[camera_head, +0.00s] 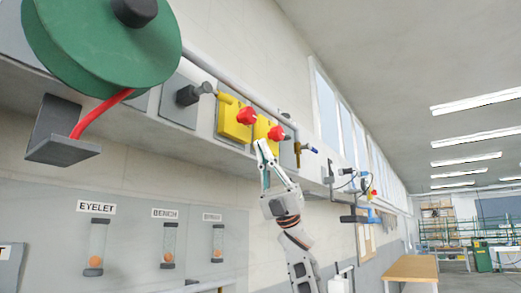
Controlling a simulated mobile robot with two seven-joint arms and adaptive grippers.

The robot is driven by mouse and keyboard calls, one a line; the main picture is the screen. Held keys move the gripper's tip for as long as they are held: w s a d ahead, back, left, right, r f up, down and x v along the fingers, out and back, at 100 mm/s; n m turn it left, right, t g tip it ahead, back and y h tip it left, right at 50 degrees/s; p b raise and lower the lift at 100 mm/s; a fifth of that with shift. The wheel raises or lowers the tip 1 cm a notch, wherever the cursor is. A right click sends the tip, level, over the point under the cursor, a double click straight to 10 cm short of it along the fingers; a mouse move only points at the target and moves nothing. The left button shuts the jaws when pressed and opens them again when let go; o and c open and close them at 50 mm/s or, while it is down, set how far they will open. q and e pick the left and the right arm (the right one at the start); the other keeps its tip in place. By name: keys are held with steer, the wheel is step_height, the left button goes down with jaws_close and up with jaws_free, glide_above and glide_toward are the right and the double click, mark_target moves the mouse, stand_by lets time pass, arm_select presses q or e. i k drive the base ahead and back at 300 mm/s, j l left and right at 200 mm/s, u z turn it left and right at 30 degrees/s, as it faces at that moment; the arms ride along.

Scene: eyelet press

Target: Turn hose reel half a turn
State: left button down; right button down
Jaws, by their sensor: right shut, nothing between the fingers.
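The hose reel is a large green disc (105,45) with a dark hub (134,10), at the upper left; its top is cut off by the picture edge. A red hose (98,113) hangs from it down to a grey bracket (62,150). My right gripper (262,148) is shut and empty. It points up, just below the red knobs on the wall rail, well to the right of the reel and apart from it. My left gripper is not in view.
Labelled tubes (97,245) hang below. A wooden table (411,269) stands at the lower right. Open floor lies beyond it.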

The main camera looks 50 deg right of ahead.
mark_target(99, 49)
steer(key=k, duration=1.5)
